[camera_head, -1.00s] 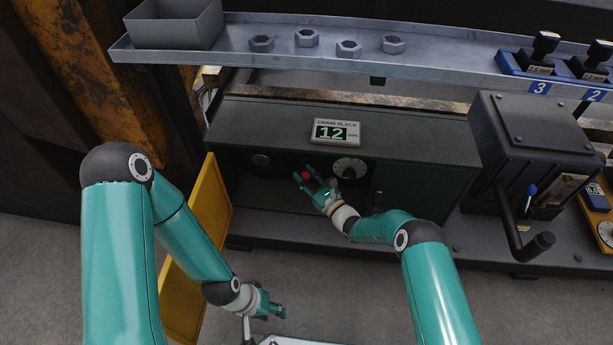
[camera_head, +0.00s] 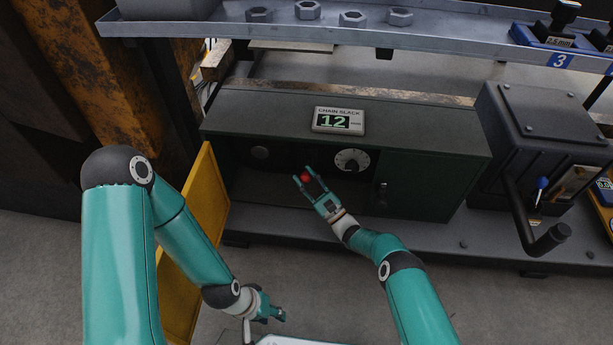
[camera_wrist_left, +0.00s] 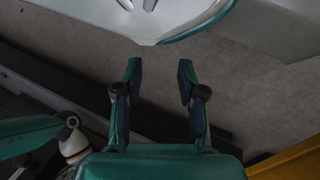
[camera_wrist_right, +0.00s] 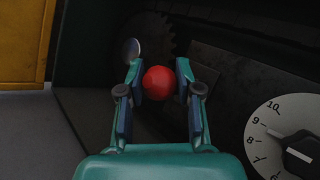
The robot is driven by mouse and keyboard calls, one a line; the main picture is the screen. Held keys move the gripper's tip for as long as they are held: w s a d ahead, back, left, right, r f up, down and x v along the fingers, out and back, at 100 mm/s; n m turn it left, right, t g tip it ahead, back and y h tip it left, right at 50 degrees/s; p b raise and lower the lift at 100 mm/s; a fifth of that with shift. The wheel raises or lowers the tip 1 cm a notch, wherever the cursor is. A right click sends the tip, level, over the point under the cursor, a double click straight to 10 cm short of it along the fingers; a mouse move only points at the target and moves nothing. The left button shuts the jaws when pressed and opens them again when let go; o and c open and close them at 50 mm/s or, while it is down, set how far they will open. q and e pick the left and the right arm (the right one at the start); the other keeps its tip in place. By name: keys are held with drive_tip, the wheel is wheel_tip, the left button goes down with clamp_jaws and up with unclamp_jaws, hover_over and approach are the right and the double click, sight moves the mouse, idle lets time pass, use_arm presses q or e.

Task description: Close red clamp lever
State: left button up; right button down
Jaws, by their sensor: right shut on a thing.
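The red clamp lever's round knob (camera_head: 306,178) shows in front of the open dark cabinet bay (camera_head: 283,150). My right gripper (camera_head: 306,175) is at the knob, its two fingers on either side of it. In the right wrist view the red ball (camera_wrist_right: 158,83) sits between the fingertips of the right gripper (camera_wrist_right: 158,75), which is shut on it. The lever's shaft is hidden behind the knob. My left gripper (camera_head: 274,304) is low, away from the cabinet. In the left wrist view the left gripper (camera_wrist_left: 160,80) is open and empty.
A white numbered dial (camera_head: 352,160) is right of the knob. A yellow door (camera_head: 207,210) stands open at the bay's left. A crank box (camera_head: 535,130) is at the right. A shelf (camera_head: 290,32) with nuts runs above.

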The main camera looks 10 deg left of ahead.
idle(0.6)
use_arm(q)
drive_tip(key=c, duration=0.4)
drive_tip(key=shift+w, duration=0.1)
drive_tip(key=shift+c, duration=1.3)
drive_tip(key=w+a, duration=0.1)
drive_tip(key=w, duration=0.1)
drive_tip(key=w+t, duration=0.1)
drive_tip(key=w, duration=0.1)
drive_tip(key=w+a+t+y, duration=0.1)
drive_tip(key=w, duration=0.1)
drive_tip(key=shift+a+r+m, duration=0.2)
drive_tip(key=shift+a+m, duration=0.1)
drive_tip(key=shift+m, duration=0.1)
clamp_jaws()
drive_tip(key=w+a+r+t+y, duration=0.25)
drive_tip(key=w+r, duration=0.35)
drive_tip(key=w, duration=0.4)
drive_tip(key=w+d+r+t, duration=0.3)
drive_tip(key=w+r, duration=0.2)
drive_tip(key=r, duration=0.3)
drive_tip(key=w+d+r+t, duration=0.2)
drive_tip(key=w+d+r, duration=0.1)
drive_tip(key=w+r, duration=0.4)
drive_tip(key=w+d+f, duration=0.2)
drive_tip(key=w+f, duration=0.4)
drive_tip(key=f, duration=0.2)
drive_tip(key=shift+w+f+h, duration=0.25)
drive_tip(key=shift+w+h, duration=0.15)
drive_tip(key=shift+h, duration=0.05)
